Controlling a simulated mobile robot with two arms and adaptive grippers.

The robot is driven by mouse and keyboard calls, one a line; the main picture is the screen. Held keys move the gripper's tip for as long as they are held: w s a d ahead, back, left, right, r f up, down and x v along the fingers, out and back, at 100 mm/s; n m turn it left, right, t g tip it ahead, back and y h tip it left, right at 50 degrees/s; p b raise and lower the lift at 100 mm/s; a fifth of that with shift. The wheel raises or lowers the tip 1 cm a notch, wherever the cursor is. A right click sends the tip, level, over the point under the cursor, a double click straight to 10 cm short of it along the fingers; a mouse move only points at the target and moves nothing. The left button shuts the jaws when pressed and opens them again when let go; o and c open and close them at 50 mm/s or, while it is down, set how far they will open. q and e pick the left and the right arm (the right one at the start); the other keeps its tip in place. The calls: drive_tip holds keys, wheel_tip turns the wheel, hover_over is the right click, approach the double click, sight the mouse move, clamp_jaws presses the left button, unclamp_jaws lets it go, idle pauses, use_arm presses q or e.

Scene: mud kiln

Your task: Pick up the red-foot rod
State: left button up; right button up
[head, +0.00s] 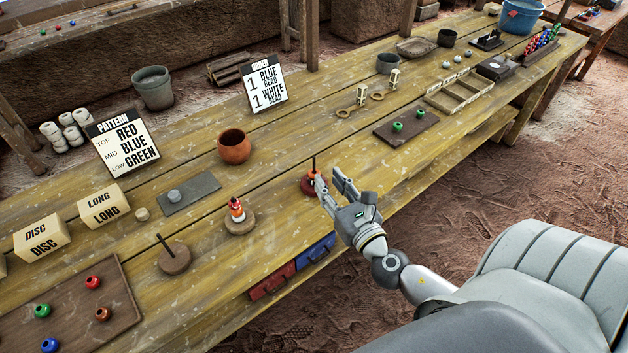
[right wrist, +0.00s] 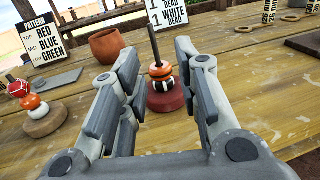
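The red-foot rod (head: 313,181) stands upright on the table, partly hidden by my right gripper in the head view. In the right wrist view, its dark red round foot (right wrist: 165,98) carries a dark rod with orange, white and dark beads stacked low on it. My right gripper (head: 331,178) is open and empty. In the right wrist view its fingers (right wrist: 157,55) stand apart with the rod between them in the picture, seemingly a little beyond the tips. Whether they touch it I cannot tell. My left gripper is not in view.
A wooden-foot rod with beads (head: 238,215) and a bare one (head: 174,256) stand to the left. A terracotta pot (head: 234,147) and an order sign (head: 264,88) are behind. A dark tray with green beads (head: 406,127) lies right. The table's front edge is close.

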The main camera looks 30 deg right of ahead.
sight(314, 166)
drive_tip(key=shift+w+d, duration=0.15)
drive_tip(key=shift+w, duration=0.75)
drive_tip(key=w+p, duration=0.2)
drive_tip(key=w, duration=0.3)
drive_tip(key=shift+r, duration=0.15)
drive_tip(key=shift+w, duration=0.25)
clamp_jaws()
